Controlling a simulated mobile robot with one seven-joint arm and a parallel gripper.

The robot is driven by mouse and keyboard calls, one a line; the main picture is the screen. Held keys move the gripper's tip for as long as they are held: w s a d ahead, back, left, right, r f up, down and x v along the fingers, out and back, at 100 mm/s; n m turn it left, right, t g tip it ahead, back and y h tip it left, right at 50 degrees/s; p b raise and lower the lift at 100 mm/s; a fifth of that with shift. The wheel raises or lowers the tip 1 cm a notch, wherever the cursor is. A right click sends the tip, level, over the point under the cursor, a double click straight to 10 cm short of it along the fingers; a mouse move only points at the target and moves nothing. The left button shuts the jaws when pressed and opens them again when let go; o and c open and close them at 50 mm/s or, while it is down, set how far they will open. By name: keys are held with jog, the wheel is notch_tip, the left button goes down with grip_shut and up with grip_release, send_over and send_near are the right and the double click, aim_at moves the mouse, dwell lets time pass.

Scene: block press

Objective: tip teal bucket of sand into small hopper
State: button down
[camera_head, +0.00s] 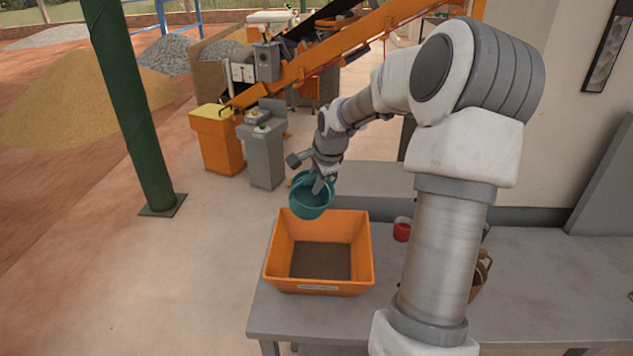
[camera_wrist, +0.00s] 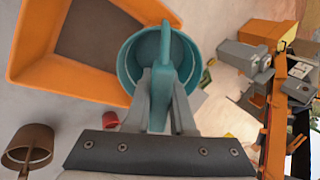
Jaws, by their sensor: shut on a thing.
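The teal bucket (camera_head: 308,207) hangs in the air at the far edge of the orange hopper (camera_head: 320,286), above its rim level. My gripper (camera_head: 321,178) is shut on the bucket's handle. In the wrist view the bucket (camera_wrist: 128,66) shows its open mouth, with the handle between my fingers (camera_wrist: 160,100). The bucket's inside looks teal, and no sand can be made out in the part that shows. The hopper (camera_wrist: 28,62) lies beside the bucket at upper left there. Its floor is covered with flat grey-brown material.
The hopper stands on a grey table (camera_head: 290,325). A red cup (camera_head: 401,231) and a brown container (camera_head: 483,268) stand to its right, the latter partly behind my arm. A grey control box (camera_head: 263,150), an orange bin (camera_head: 218,140) and a green post (camera_head: 128,110) stand beyond.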

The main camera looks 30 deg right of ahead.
jog(key=w+g+p, duration=0.1)
jog(key=g+p, duration=0.1)
jog(key=p, duration=0.1)
jog(key=r+g+p, duration=0.1)
jog(key=p, duration=0.3)
jog(key=shift+w+r+g, duration=0.2)
jog(key=shift+w+g, duration=0.15)
jog(key=shift+g, duration=0.05)
jog(key=p, duration=0.1)
jog(key=g+p, duration=0.1)
jog(key=p, duration=0.1)
jog(key=shift+w+d+f+y, duration=0.1)
jog(key=shift+w+d+y, duration=0.05)
jog(key=shift+w+y, duration=0.15)
jog(key=shift+f+g, duration=0.1)
jog(key=shift+g, duration=0.2)
jog(key=shift+s, duration=0.1)
